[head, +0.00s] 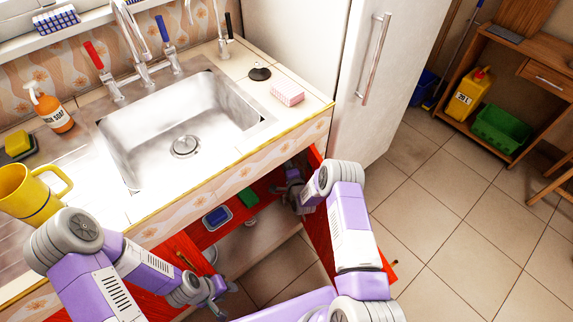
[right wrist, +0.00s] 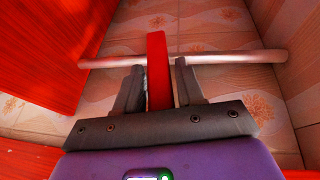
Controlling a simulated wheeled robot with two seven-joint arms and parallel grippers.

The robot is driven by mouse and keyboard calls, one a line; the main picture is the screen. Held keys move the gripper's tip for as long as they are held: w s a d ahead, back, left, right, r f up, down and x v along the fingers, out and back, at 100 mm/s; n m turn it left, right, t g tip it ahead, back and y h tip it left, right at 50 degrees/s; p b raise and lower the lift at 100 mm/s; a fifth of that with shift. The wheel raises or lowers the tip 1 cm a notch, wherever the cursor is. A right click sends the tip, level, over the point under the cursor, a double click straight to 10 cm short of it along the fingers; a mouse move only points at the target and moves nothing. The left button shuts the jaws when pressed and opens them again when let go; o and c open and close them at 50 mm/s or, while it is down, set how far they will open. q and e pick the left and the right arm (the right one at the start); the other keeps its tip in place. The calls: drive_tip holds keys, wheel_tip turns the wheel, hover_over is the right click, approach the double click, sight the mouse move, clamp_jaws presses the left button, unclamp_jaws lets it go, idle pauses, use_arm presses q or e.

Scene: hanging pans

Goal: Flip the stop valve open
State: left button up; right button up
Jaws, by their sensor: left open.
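The stop valve's red lever (right wrist: 157,70) shows in the right wrist view, standing upright in the picture across a pale horizontal pipe (right wrist: 225,58). My right gripper (right wrist: 158,85) has one finger on each side of the lever. The left finger looks close against it and a thin gap shows on the right, so I cannot tell whether it grips. In the head view my right gripper (head: 290,190) reaches into the open cabinet under the sink, and the valve cannot be made out. My left gripper (head: 218,297) is open and empty, low in front of the cabinet.
Red cabinet doors (head: 320,235) stand open at both sides. A blue-edged tray (head: 217,217) and a green item (head: 247,197) lie inside the cabinet. The sink (head: 150,125), soap bottle (head: 50,105) and yellow mug (head: 30,195) are above.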

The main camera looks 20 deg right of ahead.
clamp_jaws()
drive_tip(key=shift+r, duration=0.1)
drive_tip(key=shift+w+r+n+g+p, duration=0.15)
drive_tip(key=shift+r+n+g+p, duration=0.15)
drive_tip(key=shift+r+g+p, duration=0.65)
drive_tip(key=shift+w+a+r+n+g+p, duration=0.1)
drive_tip(key=shift+w+r+n+g+p, duration=0.1)
drive_tip(key=shift+g+p, duration=0.3)
drive_tip(key=shift+w+a+r+n+g+p, duration=0.1)
drive_tip(key=shift+r+n+g+p, duration=0.15)
drive_tip(key=shift+g, duration=0.4)
drive_tip(key=shift+w+f+g+h, duration=0.1)
drive_tip(key=shift+g+h, duration=0.3)
drive_tip(key=shift+g, duration=0.2)
drive_tip(key=shift+o, duration=1.6)
unclamp_jaws()
